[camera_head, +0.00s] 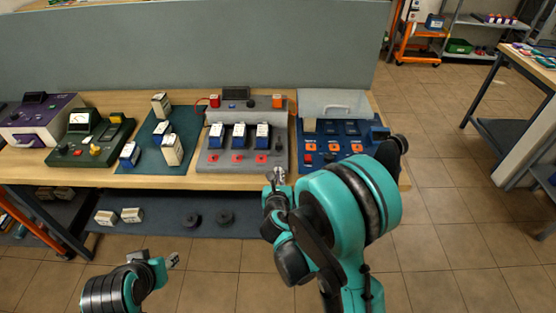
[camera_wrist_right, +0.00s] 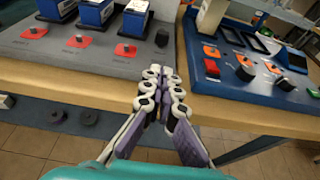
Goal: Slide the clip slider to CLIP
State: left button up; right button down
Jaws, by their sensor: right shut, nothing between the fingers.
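The clip slider cannot be told for certain, as I can read no CLIP label. A small black knob at the right end of the grey charging station (camera_wrist_right: 162,38) may be it, and it also shows in the head view. My right gripper (camera_head: 275,177) is at the table's front edge, before the gap between the grey station and the blue station (camera_wrist_right: 240,93). In the wrist view its fingers (camera_wrist_right: 160,82) are together and empty, apart from both stations. My left gripper (camera_head: 172,260) is low at the bottom left, away from the table; its fingers are too small to judge.
Three blue-and-white batteries (camera_head: 239,136) stand in the grey station above red pads. The blue station has a red switch (camera_wrist_right: 212,68) and orange-marked knobs. A green tester (camera_head: 90,140) and a purple box (camera_head: 36,128) stand left. A grey panel (camera_head: 200,45) rises behind.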

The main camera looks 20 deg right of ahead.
jog(key=b, duration=0.2)
send_near(278, 148)
jog(key=x, duration=0.5)
jog(key=shift+d+f, duration=0.1)
jog(key=shift+f, duration=0.25)
jog(key=shift+w+d+r+b, duration=0.1)
jog(key=shift+w+d+b, duration=0.15)
jog(key=shift+w, duration=0.4)
jog(key=shift+a, duration=0.1)
jog(key=w, duration=0.2)
jog(key=w+d, duration=0.1)
jog(key=w, duration=0.3)
jog(key=shift+d+b, duration=0.3)
jog(key=shift+d, duration=0.1)
jog(key=shift+s+r, duration=0.1)
